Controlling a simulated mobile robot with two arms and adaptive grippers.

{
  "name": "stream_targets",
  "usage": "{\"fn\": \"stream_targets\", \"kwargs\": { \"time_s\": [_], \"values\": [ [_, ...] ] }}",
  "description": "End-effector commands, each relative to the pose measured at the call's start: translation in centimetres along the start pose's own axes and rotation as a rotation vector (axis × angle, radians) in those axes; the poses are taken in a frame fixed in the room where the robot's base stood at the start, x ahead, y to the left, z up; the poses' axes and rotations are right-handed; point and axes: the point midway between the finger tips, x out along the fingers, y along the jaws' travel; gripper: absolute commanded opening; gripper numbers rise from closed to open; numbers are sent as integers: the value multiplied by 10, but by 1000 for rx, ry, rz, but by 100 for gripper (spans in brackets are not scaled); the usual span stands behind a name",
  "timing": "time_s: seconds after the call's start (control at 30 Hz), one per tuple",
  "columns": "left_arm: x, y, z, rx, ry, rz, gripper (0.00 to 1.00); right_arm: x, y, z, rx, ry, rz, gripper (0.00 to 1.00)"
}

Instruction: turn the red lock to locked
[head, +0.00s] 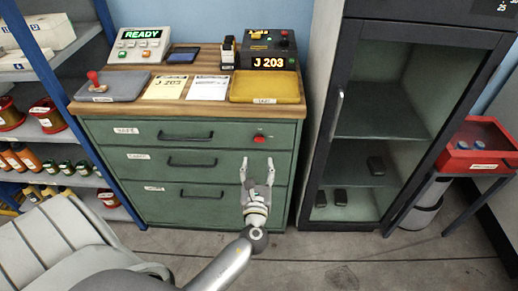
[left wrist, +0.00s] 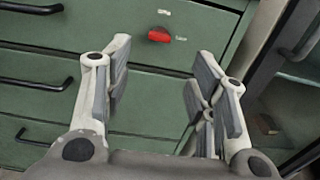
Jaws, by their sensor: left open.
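The red lock (head: 259,138) is a small red knob on the right part of the top drawer front of the green cabinet (head: 214,158). Small labels sit by it, too small to read. In the left wrist view the red lock (left wrist: 160,35) shows as a red handle lying roughly sideways, beyond the fingers. My left gripper (head: 258,162) is open and empty, in front of the cabinet and below the lock in the head view. In the left wrist view the left gripper (left wrist: 160,85) has its fingers wide apart, not touching the lock. My right gripper is not in view.
Drawer handles (head: 186,136) stick out left of the lock. A dark glass-door cabinet (head: 410,120) stands close on the right. The wooden top (head: 215,72) holds a yellow tray (head: 265,90), a grey tray (head: 112,88) and devices. Shelves stand on the left.

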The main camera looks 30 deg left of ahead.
Motion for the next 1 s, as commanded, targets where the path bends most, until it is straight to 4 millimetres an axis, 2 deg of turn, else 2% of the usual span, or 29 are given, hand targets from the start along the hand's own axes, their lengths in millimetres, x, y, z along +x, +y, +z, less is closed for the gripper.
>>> {"fn": "stream_targets", "kwargs": {
  "time_s": [0.17,0.4,0.6,0.73,1.0],
  "values": [
    [24,0,4,-2,-4,1,52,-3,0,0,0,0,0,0],
    [70,0,3,0,-3,1,52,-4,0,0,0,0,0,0],
    [97,0,1,1,-2,1,52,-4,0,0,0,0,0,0],
    [105,0,1,1,-1,1,52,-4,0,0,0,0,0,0],
    [106,0,1,1,-1,1,52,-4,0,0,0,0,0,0]
  ]
}}
